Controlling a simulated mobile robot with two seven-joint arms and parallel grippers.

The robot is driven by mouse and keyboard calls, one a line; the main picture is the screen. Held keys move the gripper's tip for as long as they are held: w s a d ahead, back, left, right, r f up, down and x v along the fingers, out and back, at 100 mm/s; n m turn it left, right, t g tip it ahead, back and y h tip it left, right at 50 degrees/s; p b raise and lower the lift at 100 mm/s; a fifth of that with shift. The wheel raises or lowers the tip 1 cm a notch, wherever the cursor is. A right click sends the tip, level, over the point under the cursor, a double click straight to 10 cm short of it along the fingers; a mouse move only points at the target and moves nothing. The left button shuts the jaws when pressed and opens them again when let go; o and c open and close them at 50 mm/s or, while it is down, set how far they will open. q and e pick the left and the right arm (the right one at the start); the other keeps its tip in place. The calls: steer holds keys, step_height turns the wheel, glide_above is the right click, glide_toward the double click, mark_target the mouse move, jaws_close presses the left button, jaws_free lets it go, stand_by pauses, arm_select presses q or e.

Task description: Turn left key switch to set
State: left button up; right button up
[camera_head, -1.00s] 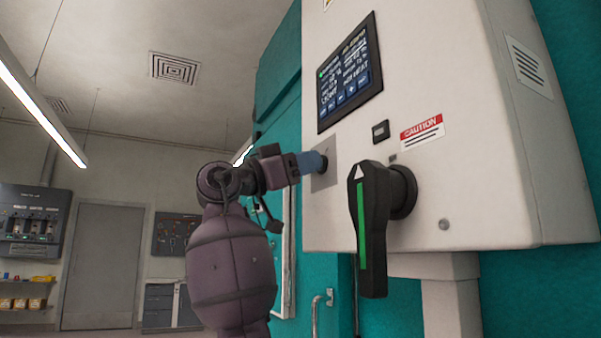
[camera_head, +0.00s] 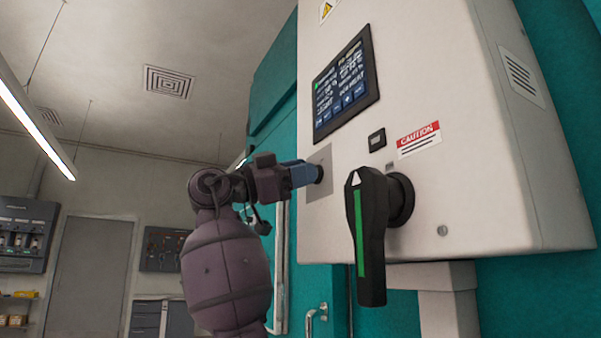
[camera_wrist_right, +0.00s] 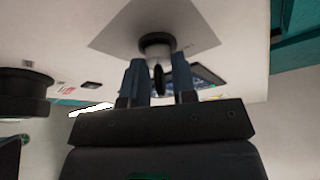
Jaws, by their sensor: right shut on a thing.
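The key switch (camera_wrist_right: 157,44) is a dark round lock on a square grey plate (camera_head: 317,180) on the left part of the white control box. Its thin dark key (camera_wrist_right: 159,80) sticks out between the fingers of my right gripper (camera_wrist_right: 160,82). In the head view my right gripper (camera_head: 308,174) reaches the plate from the left, with its blue fingers at the lock, shut on the key. The fingers hide the key and most of the lock there. The set marking cannot be read. My left gripper is not in view.
A large black rotary handle (camera_head: 366,235) with a green strip hangs down right of the key switch. Above are a lit screen (camera_head: 346,83) and a small black button (camera_head: 377,140). A red caution label (camera_head: 418,139) is beside it. Open room lies to the left.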

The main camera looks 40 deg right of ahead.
steer(key=o, duration=0.6)
steer(key=v, duration=1.1)
steer(key=shift+s, duration=0.1)
